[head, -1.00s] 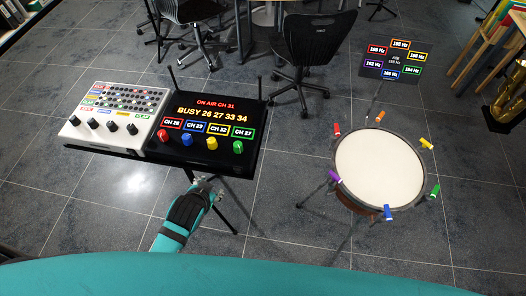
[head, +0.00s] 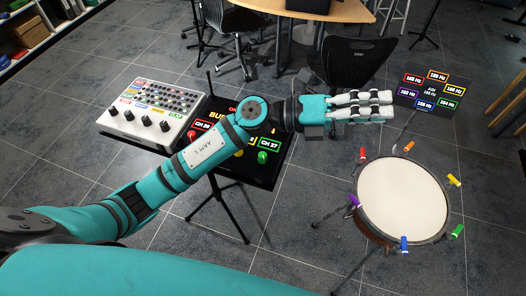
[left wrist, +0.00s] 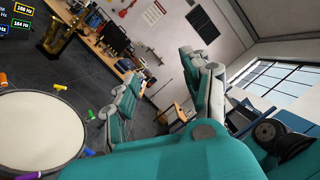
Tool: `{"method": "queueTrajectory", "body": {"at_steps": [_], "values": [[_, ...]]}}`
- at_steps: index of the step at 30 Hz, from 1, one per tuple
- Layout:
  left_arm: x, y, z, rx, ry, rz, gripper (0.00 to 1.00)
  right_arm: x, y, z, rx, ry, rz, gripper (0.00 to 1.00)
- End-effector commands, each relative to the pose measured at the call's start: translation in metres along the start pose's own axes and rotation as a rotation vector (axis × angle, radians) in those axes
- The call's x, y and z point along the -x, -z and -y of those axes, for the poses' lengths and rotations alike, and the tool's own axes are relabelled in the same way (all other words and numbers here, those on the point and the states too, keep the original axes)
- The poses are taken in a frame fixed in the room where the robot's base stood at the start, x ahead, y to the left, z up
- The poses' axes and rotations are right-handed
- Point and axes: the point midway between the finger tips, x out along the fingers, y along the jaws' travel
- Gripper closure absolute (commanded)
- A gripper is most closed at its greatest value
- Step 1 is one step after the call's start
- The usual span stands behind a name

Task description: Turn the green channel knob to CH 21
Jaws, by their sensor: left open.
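The green channel knob (head: 262,157) is on the front right of the black panel (head: 266,176). The green-framed label (head: 269,144) above it appears to read CH 27. My left arm crosses over the panel and hides most of its display and middle knobs. My left gripper (head: 388,105) is open and empty, held in the air to the right of the panel, well away from the green knob. In the left wrist view its fingers (left wrist: 158,85) are spread, and neither the panel nor the knob shows. My right gripper is not in view.
A white mixer (head: 150,118) stands left of the panel. A drum (head: 402,200) with several coloured lugs stands at the right and also shows in the left wrist view (left wrist: 38,130). A sign with Hz labels (head: 430,90) and a black chair (head: 347,65) are behind.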

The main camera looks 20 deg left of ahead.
Motion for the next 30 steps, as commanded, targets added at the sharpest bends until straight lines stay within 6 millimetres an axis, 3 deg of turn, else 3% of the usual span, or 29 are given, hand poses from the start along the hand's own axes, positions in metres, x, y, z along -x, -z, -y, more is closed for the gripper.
{"method": "queueTrajectory", "body": {"at_steps": [3,6,10,12,16,19,23,30], "values": [[0.006,0.035,-0.031,-0.245,-0.197,-0.380,0.51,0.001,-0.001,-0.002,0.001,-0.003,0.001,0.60],[0.043,0.044,-0.069,-0.402,-0.426,-0.679,0.51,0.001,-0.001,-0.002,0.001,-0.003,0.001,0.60],[0.115,0.018,-0.103,-0.522,-0.769,-0.991,0.51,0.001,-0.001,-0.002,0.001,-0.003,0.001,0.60],[0.153,-0.004,-0.108,-0.545,-0.941,-1.107,0.51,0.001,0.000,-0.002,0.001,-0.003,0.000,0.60],[0.203,-0.036,-0.102,-0.542,-1.175,-1.234,0.51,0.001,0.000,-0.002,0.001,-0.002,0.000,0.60],[0.222,-0.047,-0.097,-0.530,-1.265,-1.275,0.51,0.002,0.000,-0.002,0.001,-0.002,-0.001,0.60],[0.229,-0.047,-0.102,-0.522,-1.289,-1.288,0.51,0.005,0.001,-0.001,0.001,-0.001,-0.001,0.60],[0.237,-0.029,-0.138,-0.518,-1.282,-1.290,0.51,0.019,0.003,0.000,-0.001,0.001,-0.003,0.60]]}}
